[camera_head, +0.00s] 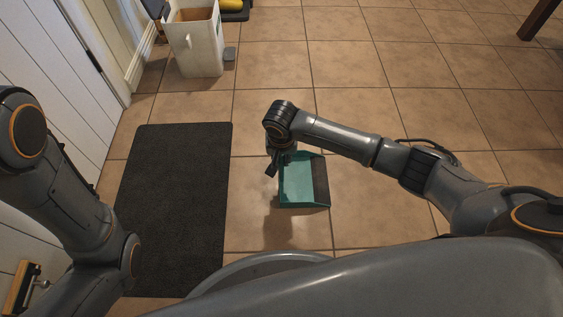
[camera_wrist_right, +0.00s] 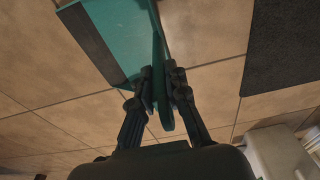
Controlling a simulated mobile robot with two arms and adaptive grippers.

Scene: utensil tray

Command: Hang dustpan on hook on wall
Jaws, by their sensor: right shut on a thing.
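A teal dustpan (camera_head: 297,183) with a dark strip along its right side is held above the tiled floor in the head view. My right gripper (camera_head: 275,165) is at its upper left, partly hidden by my own wrist. In the right wrist view, the two fingers (camera_wrist_right: 161,92) are closed around the teal handle (camera_wrist_right: 160,62) of the dustpan, and its pan (camera_wrist_right: 118,35) reaches to the top edge. The left arm comes in from the left, but its gripper is out of view. I see no wall hook that I can make out.
A dark mat (camera_head: 175,190) lies on the floor left of the dustpan. A white bin (camera_head: 196,45) stands at the back left, near a white panelled wall (camera_head: 50,55). A wooden leg (camera_head: 540,18) stands at the top right. Open tiled floor lies in between.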

